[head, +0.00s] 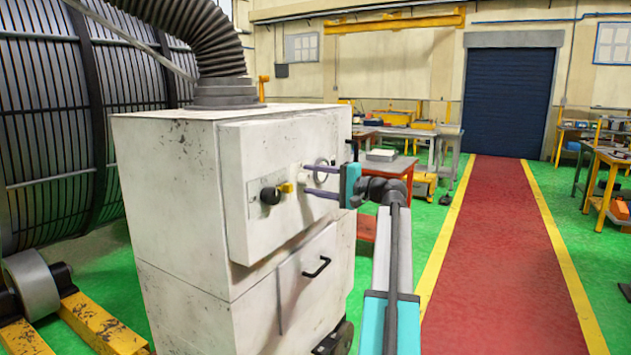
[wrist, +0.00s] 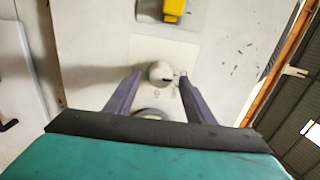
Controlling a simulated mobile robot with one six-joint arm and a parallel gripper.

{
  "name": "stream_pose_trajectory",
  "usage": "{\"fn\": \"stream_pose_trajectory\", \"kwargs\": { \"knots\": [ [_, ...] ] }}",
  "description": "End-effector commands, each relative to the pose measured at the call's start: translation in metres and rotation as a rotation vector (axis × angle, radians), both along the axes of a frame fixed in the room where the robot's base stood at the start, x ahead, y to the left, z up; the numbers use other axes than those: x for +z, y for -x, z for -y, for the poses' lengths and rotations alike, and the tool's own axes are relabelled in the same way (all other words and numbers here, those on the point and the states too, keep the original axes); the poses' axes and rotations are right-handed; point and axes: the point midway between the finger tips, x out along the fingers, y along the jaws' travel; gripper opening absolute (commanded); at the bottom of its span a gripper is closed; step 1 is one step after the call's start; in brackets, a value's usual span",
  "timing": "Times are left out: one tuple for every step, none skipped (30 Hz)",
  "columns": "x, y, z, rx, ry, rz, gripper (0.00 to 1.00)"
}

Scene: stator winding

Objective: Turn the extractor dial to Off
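The extractor is a worn white cabinet (head: 175,190) with a raised control panel (head: 240,150) on its front. In the wrist view, a small round white dial (wrist: 160,73) with a dark pointer mark sits on a pale plate (wrist: 150,50). Small printed marks lie beside it, too small to read. My gripper (head: 306,180) is in front of the panel, its two purple fingers pointing at it. In the wrist view my gripper (wrist: 160,75) is open, with one fingertip on each side of the dial and a visible gap. In the head view the fingers partly hide the dial.
A yellow-handled switch (head: 286,188) and a black knob (head: 270,195) are beside the dial. A round gauge (head: 321,171) is just behind the fingers. A ribbed hose (head: 190,35) rises from the cabinet top. Open red walkway (head: 500,260) lies to the right.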

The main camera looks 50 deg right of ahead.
Motion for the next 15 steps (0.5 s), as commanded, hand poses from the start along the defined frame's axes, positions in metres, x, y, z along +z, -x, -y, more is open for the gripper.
{"fn": "stream_pose_trajectory", "kwargs": {
  "knots": [
    [0.0,0.0,0.0,0.001,0.0,0.0,0.49],
    [0.0,0.0,0.0,0.001,0.0,0.0,0.49],
    [0.0,0.0,-0.001,0.001,-0.001,0.0,0.49],
    [0.0,0.0,-0.001,0.002,-0.001,0.0,0.49],
    [0.0,0.0,-0.001,0.002,-0.001,0.0,0.49],
    [0.0,0.0,-0.001,0.002,-0.001,0.0,0.49],
    [0.0,0.001,-0.001,0.002,-0.001,0.0,0.49],
    [0.0,0.002,0.0,0.001,-0.001,0.0,0.49],
    [0.0,0.003,0.0,0.001,-0.001,0.0,0.49],
    [0.0,0.005,0.0,0.001,-0.001,0.0,0.49],
    [-0.001,0.006,0.001,0.001,-0.001,0.0,0.49],
    [-0.001,0.009,0.002,0.0,-0.001,0.0,0.49],
    [-0.001,0.011,0.002,0.0,-0.001,0.0,0.49],
    [-0.001,0.014,0.003,0.0,-0.001,0.0,0.49],
    [-0.001,0.018,0.004,0.0,-0.001,0.0,0.49]
  ]
}}
